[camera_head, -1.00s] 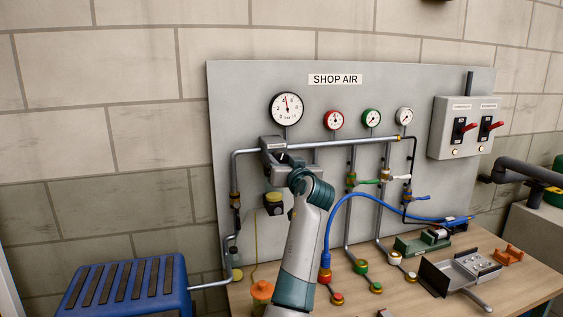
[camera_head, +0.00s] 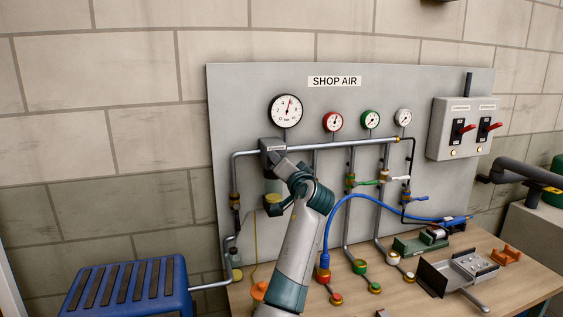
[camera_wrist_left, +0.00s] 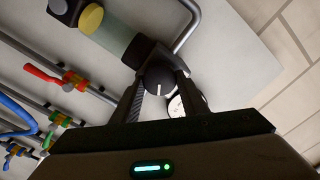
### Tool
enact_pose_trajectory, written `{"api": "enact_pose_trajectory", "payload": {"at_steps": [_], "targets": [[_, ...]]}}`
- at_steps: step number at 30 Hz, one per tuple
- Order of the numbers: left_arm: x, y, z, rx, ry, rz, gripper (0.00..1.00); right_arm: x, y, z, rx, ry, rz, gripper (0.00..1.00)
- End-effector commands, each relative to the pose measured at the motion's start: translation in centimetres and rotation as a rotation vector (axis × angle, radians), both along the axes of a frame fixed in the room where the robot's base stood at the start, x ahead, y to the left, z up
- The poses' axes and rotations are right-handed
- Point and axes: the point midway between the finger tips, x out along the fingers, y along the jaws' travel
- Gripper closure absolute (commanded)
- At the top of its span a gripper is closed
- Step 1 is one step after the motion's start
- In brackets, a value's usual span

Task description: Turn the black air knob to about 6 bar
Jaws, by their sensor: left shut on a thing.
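My left gripper (camera_wrist_left: 160,77) is shut on the knob, one finger on either side. In the head view, my left gripper (camera_head: 281,160) is in front of the regulator and hides the knob. The gauge (camera_wrist_left: 176,106) is partly hidden by a finger in the wrist view. My right gripper is not in view.
Three smaller gauges, including a red-rimmed one (camera_head: 332,122), sit to the right on the panel (camera_head: 232,105). Pipes with coloured valve levers and a blue hose (camera_head: 345,208) run below them. A blue stool (camera_head: 130,286) stands at lower left; the workbench (camera_head: 400,301) is at lower right.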

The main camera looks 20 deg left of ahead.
Motion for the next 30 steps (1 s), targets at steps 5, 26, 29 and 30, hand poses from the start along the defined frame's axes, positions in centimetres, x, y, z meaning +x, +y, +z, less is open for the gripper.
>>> {"api": "enact_pose_trajectory", "payload": {"at_steps": [5,26,29,30], "targets": [[0.01,0.04,0.13,0.055,0.036,0.000,0.83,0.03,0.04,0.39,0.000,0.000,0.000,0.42],[0.00,0.01,0.06,0.077,0.049,0.001,0.42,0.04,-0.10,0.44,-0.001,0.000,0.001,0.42],[0.01,0.01,0.04,0.075,0.049,0.000,0.42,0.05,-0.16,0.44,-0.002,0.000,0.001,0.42],[0.01,0.01,0.03,0.075,0.049,0.000,0.42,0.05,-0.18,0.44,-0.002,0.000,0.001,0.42]]}}
